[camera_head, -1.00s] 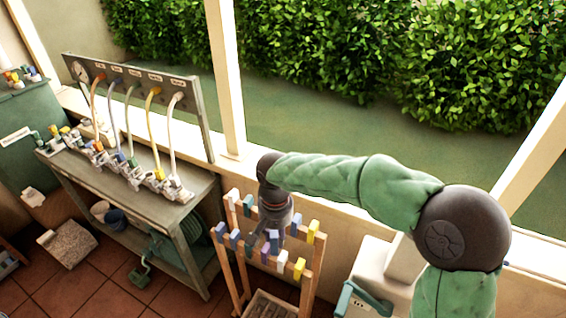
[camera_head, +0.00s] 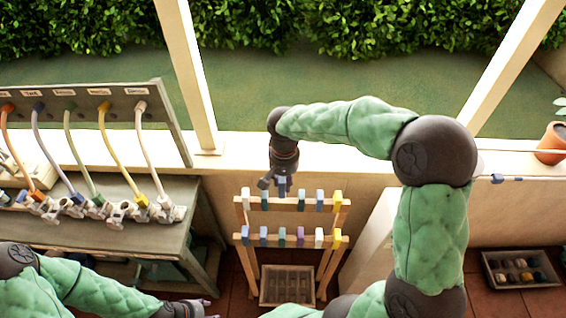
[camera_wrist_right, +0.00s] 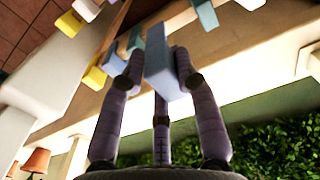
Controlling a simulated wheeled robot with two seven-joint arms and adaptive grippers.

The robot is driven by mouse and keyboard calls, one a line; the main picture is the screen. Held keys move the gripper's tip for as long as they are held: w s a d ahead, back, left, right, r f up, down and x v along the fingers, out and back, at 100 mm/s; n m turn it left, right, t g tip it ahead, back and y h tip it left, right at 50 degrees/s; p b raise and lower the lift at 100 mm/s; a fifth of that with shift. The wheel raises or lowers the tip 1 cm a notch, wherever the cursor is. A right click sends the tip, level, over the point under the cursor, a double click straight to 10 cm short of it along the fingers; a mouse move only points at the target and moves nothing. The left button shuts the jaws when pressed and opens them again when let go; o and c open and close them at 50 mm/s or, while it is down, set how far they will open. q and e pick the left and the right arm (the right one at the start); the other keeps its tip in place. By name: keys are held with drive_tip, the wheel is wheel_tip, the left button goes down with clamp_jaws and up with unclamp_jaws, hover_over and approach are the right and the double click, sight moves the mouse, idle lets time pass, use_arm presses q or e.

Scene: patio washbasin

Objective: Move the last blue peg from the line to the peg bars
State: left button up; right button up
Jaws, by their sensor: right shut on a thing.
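My right gripper (camera_head: 276,184) is at the upper of the two peg bars (camera_head: 292,207), shut on a blue peg (camera_head: 284,187). In the right wrist view the blue peg (camera_wrist_right: 160,62) stands between the fingers. I cannot tell whether it touches the bar. The bars carry several pegs in blue, white, purple, green and yellow.
A bench (camera_head: 165,235) with colored hoses and taps stands at the left. A slatted crate (camera_head: 288,299) is under the peg bars. A tray (camera_head: 490,280) lies on the floor at the right. A potted plant (camera_head: 551,145) stands on the ledge.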

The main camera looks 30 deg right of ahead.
drive_tip(key=shift+w+d+r+p, duration=0.25)
drive_tip(key=shift+w+d+p, duration=0.3)
drive_tip(key=shift+p, duration=0.5)
drive_tip(key=shift+w+d+f, duration=0.1)
drive_tip(key=shift+w, duration=0.15)
use_arm(q)
wheel_tip(320, 180, up, 4)
use_arm(e)
drive_tip(key=shift+w+d+f+p, duration=0.1)
drive_tip(key=shift+f+p, duration=0.1)
drive_tip(key=shift+p, duration=0.15)
drive_tip(key=b, duration=0.6)
hover_over(285, 201)
drive_tip(key=shift+f, duration=4.6)
use_arm(q)
wheel_tip(285, 201, down, 8)
drive_tip(key=b, duration=0.2)
use_arm(e)
drive_tip(key=shift+f, duration=1.2)
use_arm(q)
drive_tip(key=shift+r, duration=0.1)
use_arm(e)
drive_tip(key=o, duration=0.9)
drive_tip(key=shift+o, duration=0.2)
